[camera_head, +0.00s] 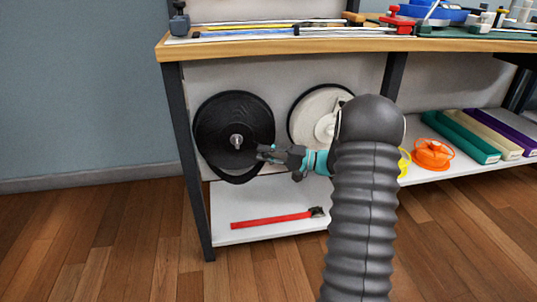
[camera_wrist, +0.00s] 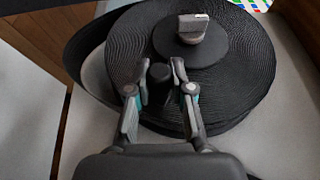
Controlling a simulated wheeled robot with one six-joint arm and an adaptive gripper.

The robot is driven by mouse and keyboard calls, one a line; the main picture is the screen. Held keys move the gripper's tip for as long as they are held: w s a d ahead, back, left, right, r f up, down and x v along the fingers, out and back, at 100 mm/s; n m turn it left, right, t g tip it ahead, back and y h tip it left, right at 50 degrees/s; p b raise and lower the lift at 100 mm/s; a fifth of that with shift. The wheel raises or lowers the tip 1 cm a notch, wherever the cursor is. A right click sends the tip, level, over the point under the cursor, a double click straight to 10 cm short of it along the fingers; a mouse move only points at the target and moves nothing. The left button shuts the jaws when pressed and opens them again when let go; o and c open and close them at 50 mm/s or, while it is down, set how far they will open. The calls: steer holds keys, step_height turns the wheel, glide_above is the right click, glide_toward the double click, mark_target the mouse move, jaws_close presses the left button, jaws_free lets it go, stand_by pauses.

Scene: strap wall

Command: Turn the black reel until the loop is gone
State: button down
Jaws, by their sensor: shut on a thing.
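The black reel (camera_head: 222,115) is mounted upright under the bench at the left, with a metal hub (camera_head: 236,141) at its centre. A slack loop of black strap (camera_head: 238,179) hangs below its rim. In the wrist view the reel (camera_wrist: 245,80) fills the upper middle, and the loop (camera_wrist: 78,48) bows away from its left side with a pale gap between. My gripper (camera_head: 262,152) is at the reel's lower right face. In the wrist view my gripper (camera_wrist: 160,66) has its two fingers on either side of a short black handle (camera_wrist: 160,85), closed on it. The handle's base is partly hidden.
A white reel (camera_head: 309,112) hangs to the right, partly behind my arm. The lower shelf (camera_head: 270,232) holds a red tool (camera_head: 270,220). An orange spool (camera_head: 432,154) and long coloured boxes (camera_head: 460,135) are further right. A dark bench leg (camera_head: 190,170) stands close left of the reel.

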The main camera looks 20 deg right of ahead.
steer(key=shift+w+a+f, duration=0.15)
steer(key=shift+a+f, duration=0.75)
steer(key=c, duration=1)
jaws_free()
steer(key=v, duration=1.2)
steer(key=shift+w+d, duration=0.1)
